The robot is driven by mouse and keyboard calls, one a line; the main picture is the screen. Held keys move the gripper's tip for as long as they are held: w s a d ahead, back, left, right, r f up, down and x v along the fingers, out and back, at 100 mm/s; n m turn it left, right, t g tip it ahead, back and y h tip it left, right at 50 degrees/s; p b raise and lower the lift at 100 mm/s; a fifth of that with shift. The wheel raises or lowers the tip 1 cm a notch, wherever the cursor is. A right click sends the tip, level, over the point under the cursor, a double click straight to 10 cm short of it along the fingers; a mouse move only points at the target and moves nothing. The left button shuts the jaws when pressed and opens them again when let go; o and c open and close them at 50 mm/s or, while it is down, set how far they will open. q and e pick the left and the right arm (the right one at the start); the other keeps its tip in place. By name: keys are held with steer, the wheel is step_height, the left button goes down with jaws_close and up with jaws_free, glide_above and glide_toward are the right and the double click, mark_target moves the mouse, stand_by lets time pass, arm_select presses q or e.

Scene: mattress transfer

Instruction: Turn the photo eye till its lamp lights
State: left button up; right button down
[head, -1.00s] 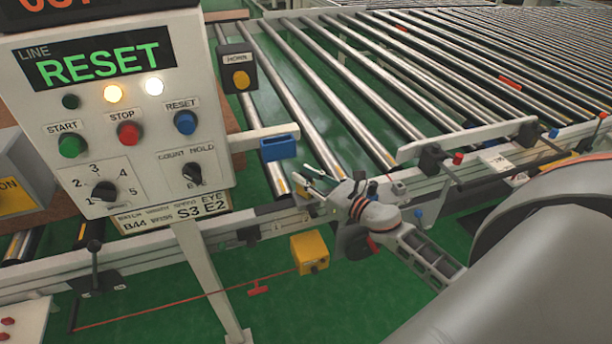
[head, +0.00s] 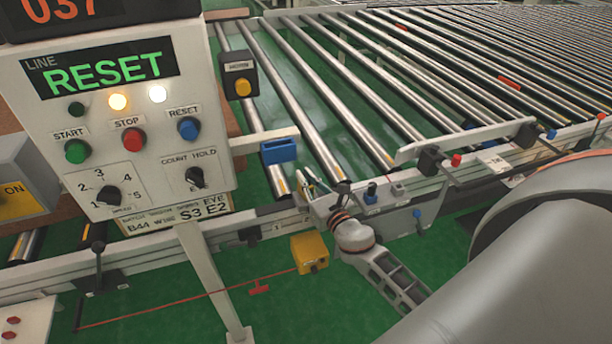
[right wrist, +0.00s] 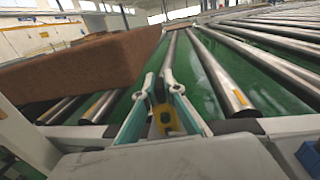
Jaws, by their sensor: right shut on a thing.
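My right gripper (head: 308,186) is at the near rail of the roller conveyor, just below a blue box on a white bar. In the right wrist view its two pale teal fingers (right wrist: 160,92) close around a small yellow piece with a dark round mark, which looks like the photo eye (right wrist: 164,120). In the head view the fingers mostly hide it. I cannot make out a lit lamp on it. The control panel (head: 55,138) shows a green RESET, with two lamps lit and a dark one beside them. My left gripper is not in view.
The blue box (head: 279,151) is close above my right gripper. A yellow box (head: 310,252) hangs below the rail with a red cord (head: 190,304) running left. Rollers (head: 350,80) stretch behind. A brown block (right wrist: 85,65) lies left of the fingers.

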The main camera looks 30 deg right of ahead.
steer(key=shift+m+h, duration=0.7)
steer(key=shift+h, duration=0.4)
steer(key=shift+r+g+h, duration=0.1)
steer(key=shift+g+h, duration=0.2)
steer(key=c, duration=2.1)
jaws_free()
steer(key=shift+c, duration=0.2)
steer(key=shift+s, duration=0.1)
steer(key=shift+s+a, duration=0.1)
steer(key=shift+s, duration=0.2)
steer(key=v, duration=1.1)
